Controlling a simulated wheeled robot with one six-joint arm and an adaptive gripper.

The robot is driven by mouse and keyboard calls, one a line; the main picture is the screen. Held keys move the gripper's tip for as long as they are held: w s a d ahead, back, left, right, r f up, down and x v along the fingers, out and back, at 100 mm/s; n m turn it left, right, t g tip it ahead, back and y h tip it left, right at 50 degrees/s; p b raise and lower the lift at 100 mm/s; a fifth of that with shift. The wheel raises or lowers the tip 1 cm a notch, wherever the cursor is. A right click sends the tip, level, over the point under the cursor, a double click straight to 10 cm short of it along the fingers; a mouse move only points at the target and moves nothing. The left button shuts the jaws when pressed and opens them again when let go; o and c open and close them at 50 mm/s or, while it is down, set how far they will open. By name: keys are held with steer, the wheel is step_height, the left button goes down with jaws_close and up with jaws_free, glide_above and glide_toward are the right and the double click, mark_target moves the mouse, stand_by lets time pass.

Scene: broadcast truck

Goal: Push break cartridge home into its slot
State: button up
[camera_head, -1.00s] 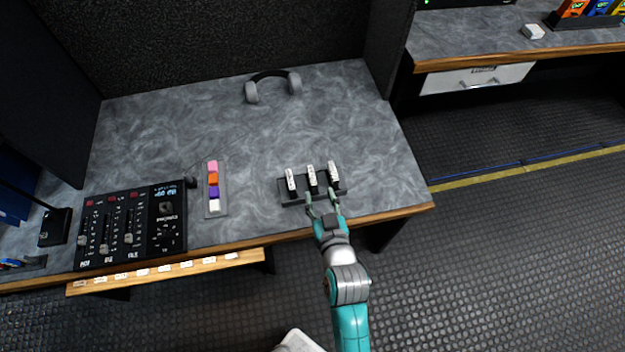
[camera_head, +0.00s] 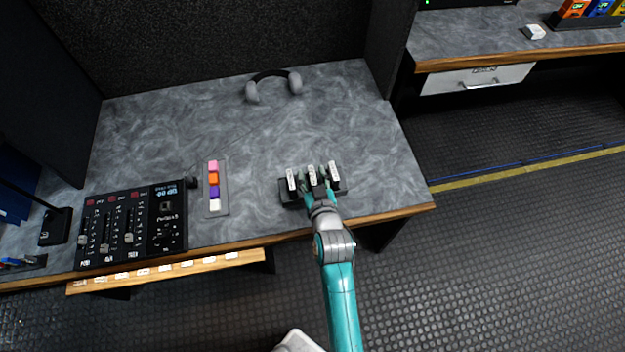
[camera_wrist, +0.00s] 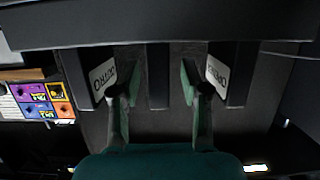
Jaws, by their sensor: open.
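Three black cartridges with white labels stand side by side in a dark slotted rack (camera_head: 286,197) near the desk's front edge: a left one (camera_head: 292,179), a middle one (camera_head: 312,174) and a right one (camera_head: 334,172). Their lettering is too small in the head view to tell which is break. My gripper (camera_head: 316,185) is open at the middle cartridge, one finger on each side. In the wrist view my gripper (camera_wrist: 159,92) straddles a dark upright bar (camera_wrist: 157,75). A left label (camera_wrist: 103,76) and a right label (camera_wrist: 216,74) flank it, partly behind the fingers. Contact cannot be told.
A mixer panel (camera_head: 130,225) and a strip of coloured blocks (camera_head: 214,187) lie to the left. Headphones (camera_head: 272,86) rest at the back. The desk (camera_head: 240,135) is clear behind the rack. A wooden ledge (camera_head: 165,272) runs along the front left.

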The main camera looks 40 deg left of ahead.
steer(key=shift+c, duration=0.2)
jaws_close()
